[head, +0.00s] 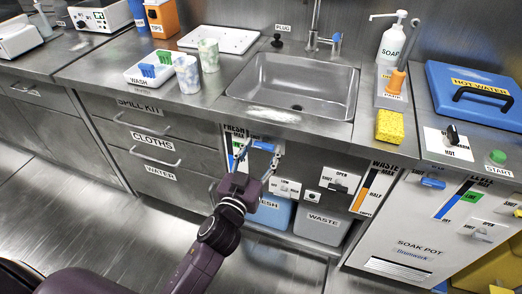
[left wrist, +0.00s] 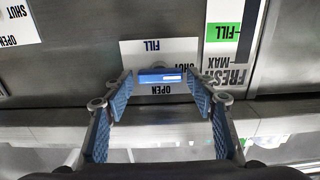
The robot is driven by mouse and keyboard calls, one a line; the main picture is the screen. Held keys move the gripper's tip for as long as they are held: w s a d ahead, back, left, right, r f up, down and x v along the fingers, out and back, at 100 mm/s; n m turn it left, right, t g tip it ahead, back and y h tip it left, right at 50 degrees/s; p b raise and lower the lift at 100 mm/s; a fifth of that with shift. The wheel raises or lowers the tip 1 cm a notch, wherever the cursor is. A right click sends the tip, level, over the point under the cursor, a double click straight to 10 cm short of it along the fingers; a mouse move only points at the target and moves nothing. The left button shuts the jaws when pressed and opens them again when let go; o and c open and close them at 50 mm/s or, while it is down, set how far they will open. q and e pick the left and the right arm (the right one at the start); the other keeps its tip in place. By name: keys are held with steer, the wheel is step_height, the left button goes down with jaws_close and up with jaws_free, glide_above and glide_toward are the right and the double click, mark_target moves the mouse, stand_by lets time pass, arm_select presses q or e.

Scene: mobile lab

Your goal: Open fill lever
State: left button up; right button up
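The fill lever has a blue handle (left wrist: 160,76) on a white plate (left wrist: 160,48) marked FILL and OPEN. The handle lies crosswise in the left wrist view, and its blue end also shows in the head view (head: 264,146), under the sink counter. My left gripper (left wrist: 160,80) is open, with one finger on each side of the handle. Small gaps seem to separate the fingers from it. In the head view my left gripper (head: 260,150) reaches up to the counter's front edge, and hides part of the plate. My right gripper is in neither view.
The FRESH gauge (left wrist: 230,40) is beside the fill plate. Below the sink (head: 295,85) stand a blue FRESH tank (head: 272,212) and a grey WASTE tank (head: 322,222). Another OPEN/SHUT plate (head: 340,180) is to the right. Drawers (head: 160,150) flank the opening on the left.

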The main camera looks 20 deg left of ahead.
arm_select(q)
steer(key=c, duration=0.7)
steer(key=shift+c, duration=0.7)
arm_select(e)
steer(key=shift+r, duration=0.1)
arm_select(q)
steer(key=shift+m+p, duration=0.8)
steer(key=shift+m, duration=1.2)
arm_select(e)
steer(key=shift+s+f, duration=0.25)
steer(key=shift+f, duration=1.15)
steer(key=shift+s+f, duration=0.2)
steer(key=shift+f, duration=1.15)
arm_select(q)
steer(key=o, duration=1.2)
steer(key=shift+c, duration=0.2)
steer(key=shift+s, duration=0.1)
steer(key=s, duration=1.2)
steer(key=shift+a, duration=0.15)
steer(key=shift+w, duration=0.1)
